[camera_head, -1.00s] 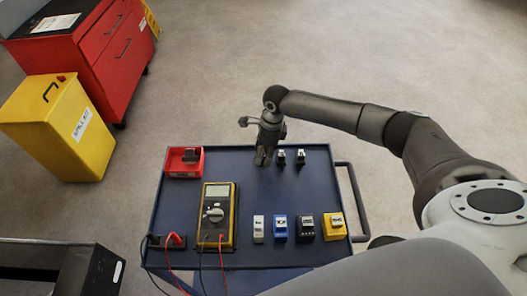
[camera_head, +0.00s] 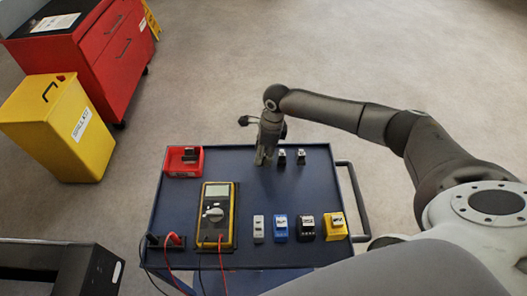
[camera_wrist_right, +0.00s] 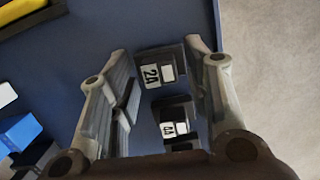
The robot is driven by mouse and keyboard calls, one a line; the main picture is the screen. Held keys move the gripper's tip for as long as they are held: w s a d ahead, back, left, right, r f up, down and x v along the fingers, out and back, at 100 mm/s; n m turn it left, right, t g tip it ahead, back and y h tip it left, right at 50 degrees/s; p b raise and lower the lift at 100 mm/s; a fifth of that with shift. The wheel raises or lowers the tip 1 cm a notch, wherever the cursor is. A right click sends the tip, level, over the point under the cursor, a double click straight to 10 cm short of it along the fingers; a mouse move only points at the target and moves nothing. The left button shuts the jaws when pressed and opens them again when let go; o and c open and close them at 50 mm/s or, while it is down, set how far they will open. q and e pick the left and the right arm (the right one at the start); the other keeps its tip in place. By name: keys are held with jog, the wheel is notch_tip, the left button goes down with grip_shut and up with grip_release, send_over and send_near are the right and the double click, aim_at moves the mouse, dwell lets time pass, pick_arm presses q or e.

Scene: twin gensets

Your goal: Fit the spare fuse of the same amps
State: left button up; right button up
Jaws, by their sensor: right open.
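My right gripper (camera_head: 264,158) is open, pointing down at the far part of the blue trolley top (camera_head: 245,180). In the right wrist view, a black fuse marked 2A (camera_wrist_right: 160,73) lies between the open fingers (camera_wrist_right: 157,60), with no clear contact. A second black fuse (camera_wrist_right: 173,120) is beside it; its label looks like 4A but is hard to read. Part of a third dark piece shows beyond it. In the head view, two small black fuses with pale labels (camera_head: 282,157) (camera_head: 301,157) stand right of the gripper. My left gripper is out of view.
A red tray (camera_head: 170,171) holding a dark piece is at the far left. A yellow multimeter (camera_head: 232,222) with red and black leads lies nearer. Grey (camera_head: 258,230), blue (camera_head: 280,229), black (camera_head: 305,229) and yellow (camera_head: 335,227) blocks line the near right. The trolley's middle is clear.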

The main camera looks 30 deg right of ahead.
grip_shut()
jog(key=shift+r+p, duration=2.3)
jog(key=shift+r, duration=1.7)
